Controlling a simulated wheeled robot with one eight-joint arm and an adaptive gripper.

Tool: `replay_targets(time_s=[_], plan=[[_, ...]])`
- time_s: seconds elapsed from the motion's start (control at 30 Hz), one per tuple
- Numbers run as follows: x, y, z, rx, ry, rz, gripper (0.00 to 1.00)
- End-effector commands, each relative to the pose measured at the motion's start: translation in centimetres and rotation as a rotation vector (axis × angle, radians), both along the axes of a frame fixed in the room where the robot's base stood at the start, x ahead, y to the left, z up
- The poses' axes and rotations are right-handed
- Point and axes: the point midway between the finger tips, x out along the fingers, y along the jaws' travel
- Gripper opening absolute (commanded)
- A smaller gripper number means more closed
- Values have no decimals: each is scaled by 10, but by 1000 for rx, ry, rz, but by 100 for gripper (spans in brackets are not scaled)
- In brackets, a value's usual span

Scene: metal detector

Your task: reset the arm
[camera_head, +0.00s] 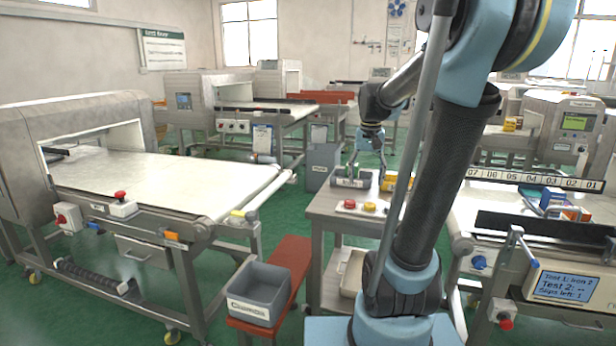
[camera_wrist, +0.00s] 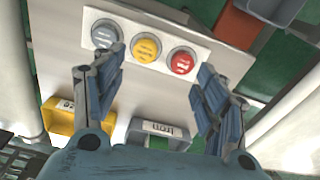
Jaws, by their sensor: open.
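My gripper (camera_head: 371,158) is over the small grey table (camera_head: 325,203) between the conveyors, pointing down. In the wrist view my gripper (camera_wrist: 158,65) is open, with its two blue fingers apart and nothing between them. Beyond the fingertips lies a white panel with a grey disc (camera_wrist: 105,33), a yellow disc (camera_wrist: 146,47) and a red disc (camera_wrist: 183,61). The panel (camera_head: 358,212) also shows at the table's front in the head view. My arm hides part of the table's right side.
A grey bin (camera_wrist: 158,133) and a yellow bin (camera_wrist: 62,116) stand on the table near the gripper. A grey crate (camera_head: 262,285) sits on a red bench (camera_head: 290,262) at the table's left. Conveyors (camera_head: 150,178) flank the table on both sides.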

Motion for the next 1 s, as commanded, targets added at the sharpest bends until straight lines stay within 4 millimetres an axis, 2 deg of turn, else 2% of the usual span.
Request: replay_targets(time_s=[0.03, 0.2, 0.37, 0.6, 0.8, 1.0], plan=[[-15, 0, -4, -1, -6, 9, 66], [-58, -2, -20, -4, -29, 46, 66], [-96, -2, -39, -8, -50, 83, 66], [-149, -2, -77, -15, -82, 136, 66], [-187, -2, -112, -23, -108, 181, 66], [-208, -2, -138, -29, -124, 210, 66]])
